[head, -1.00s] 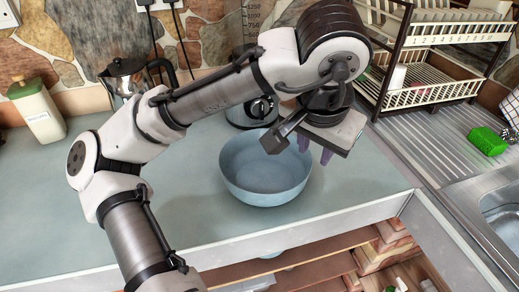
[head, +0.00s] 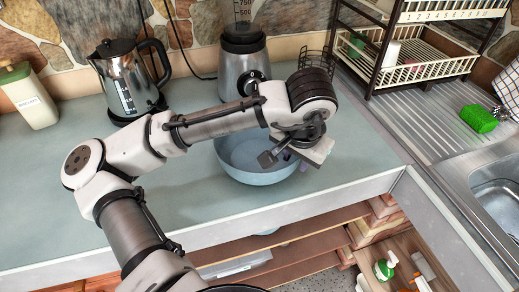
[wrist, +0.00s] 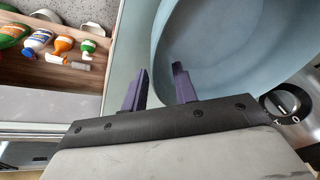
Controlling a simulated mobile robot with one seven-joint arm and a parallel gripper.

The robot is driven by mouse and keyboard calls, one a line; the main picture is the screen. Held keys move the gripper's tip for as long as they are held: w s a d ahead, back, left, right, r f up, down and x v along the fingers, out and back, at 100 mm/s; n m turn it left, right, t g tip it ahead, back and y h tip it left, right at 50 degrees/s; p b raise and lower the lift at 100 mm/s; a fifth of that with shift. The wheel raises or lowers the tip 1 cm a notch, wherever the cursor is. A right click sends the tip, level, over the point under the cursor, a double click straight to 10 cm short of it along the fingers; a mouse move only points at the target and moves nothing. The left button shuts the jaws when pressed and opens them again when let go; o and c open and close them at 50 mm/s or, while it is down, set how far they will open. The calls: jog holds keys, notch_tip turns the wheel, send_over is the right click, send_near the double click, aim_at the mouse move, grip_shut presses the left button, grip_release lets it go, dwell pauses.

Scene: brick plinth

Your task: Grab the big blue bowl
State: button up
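The big blue bowl (head: 252,177) stands upright on the counter near its front edge, partly hidden behind my arm in the head view. In the wrist view its pale blue wall and inside (wrist: 225,45) fill the upper right. My gripper (head: 292,163) is low at the bowl's right side in the head view.
A blender (head: 243,65) stands close behind the bowl, and a kettle (head: 127,80) is back left. A dish rack (head: 420,70), green sponge (head: 479,119) and sink (head: 497,190) lie to the right. An open drawer or shelf with bottles (head: 385,268) is below the counter (head: 60,190).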

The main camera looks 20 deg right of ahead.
jog(key=shift+w+f, duration=0.15)
jog(key=shift+f, duration=0.4)
grip_shut()
